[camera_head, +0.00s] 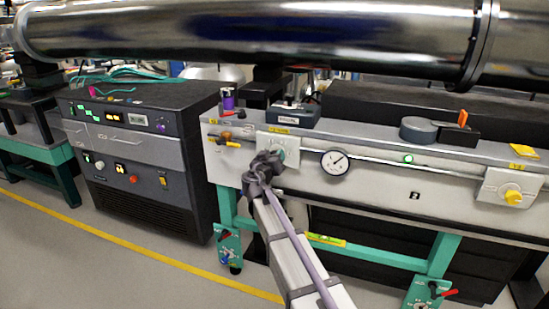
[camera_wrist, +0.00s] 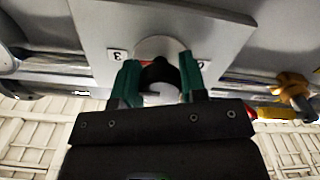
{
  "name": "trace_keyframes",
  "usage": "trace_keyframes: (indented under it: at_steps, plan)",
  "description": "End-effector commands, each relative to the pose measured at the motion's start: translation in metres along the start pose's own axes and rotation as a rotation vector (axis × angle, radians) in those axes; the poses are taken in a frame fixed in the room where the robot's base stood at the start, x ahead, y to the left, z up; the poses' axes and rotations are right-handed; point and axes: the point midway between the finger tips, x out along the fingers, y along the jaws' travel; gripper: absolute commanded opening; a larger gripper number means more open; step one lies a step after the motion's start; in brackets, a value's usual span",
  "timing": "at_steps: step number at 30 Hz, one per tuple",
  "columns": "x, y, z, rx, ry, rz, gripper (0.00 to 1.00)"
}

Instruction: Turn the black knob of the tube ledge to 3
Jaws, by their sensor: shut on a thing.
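The black knob (camera_wrist: 158,74) sits on a round pale dial on a light plate on the front of the tube ledge (camera_head: 375,185). In the wrist view my gripper (camera_wrist: 159,82) has its two green fingers on either side of the knob, shut on it. A small label that looks like a 3 (camera_wrist: 117,55) is left of the dial. Another label (camera_wrist: 201,63), partly hidden, is at its right. The knob's pointer cannot be made out. In the head view my gripper (camera_head: 268,160) is at the plate (camera_head: 290,143) and hides the knob.
A white pressure gauge (camera_head: 335,163) and a long rod are right of the plate. A yellow knob (camera_head: 513,197) is at the far right. An orange-brown valve (camera_head: 226,136) is close on the left. A black cabinet (camera_head: 140,150) stands further left.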

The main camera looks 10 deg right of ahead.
Motion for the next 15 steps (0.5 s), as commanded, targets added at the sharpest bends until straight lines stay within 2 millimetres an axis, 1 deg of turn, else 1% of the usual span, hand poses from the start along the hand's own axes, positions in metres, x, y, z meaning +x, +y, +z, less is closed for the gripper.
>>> trace_keyframes:
  at_steps: [6, 15]
  plan:
    - [-0.0005, -0.0001, 0.0003, 0.069, -0.001, 0.000, 0.15]
    - [-0.0005, -0.0001, 0.0003, 0.092, -0.001, 0.000, 0.15]
